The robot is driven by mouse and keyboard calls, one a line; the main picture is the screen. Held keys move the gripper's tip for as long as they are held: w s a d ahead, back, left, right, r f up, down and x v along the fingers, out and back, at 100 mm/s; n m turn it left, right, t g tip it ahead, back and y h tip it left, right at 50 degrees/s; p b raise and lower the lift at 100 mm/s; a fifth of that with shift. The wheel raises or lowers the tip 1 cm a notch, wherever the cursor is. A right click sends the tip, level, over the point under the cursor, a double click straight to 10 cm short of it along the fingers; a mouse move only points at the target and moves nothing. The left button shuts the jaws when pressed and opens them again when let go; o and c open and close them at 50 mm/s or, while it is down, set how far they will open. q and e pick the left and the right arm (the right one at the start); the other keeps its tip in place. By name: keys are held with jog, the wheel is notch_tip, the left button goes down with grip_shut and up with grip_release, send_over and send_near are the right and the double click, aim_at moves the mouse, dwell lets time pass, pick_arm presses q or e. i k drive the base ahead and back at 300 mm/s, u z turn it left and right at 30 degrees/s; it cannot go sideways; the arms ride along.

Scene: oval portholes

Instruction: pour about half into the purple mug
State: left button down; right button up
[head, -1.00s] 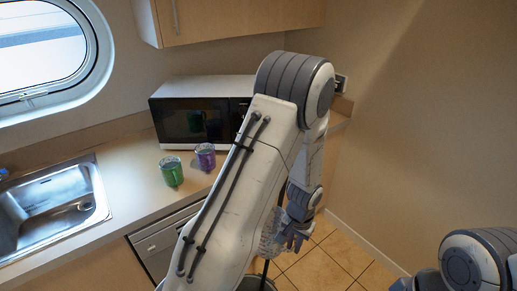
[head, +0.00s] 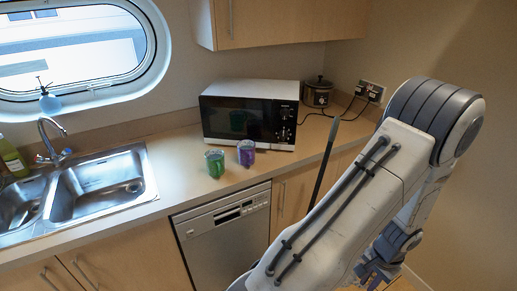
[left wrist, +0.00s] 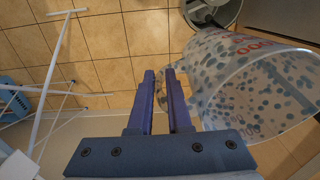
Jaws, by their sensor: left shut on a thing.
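The purple mug (head: 246,152) stands upright on the counter in front of the microwave. A green mug (head: 214,163) stands just left of it. Their contents are too small to tell. My left gripper (head: 374,270) is low at the right, away from the counter and mugs. In the left wrist view its fingers (left wrist: 165,82) are shut at a clear, spotted jug (left wrist: 258,85) with red markings, which leans to the right of them. The grip point itself is hidden. My left arm hides the jug in the head view. My right gripper is out of view.
A microwave (head: 250,113) stands behind the mugs, a slow cooker (head: 318,92) to its right. A sink (head: 97,187) with a tap is at left. A dishwasher (head: 222,235) is below the counter. A dark pole (head: 325,165) rises before the cupboards. Counter left of the mugs is clear.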

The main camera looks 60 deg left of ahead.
aim_at(248, 155)
jog(key=z, duration=0.2)
jog(key=k, duration=0.45)
jog(key=u, duration=1.45)
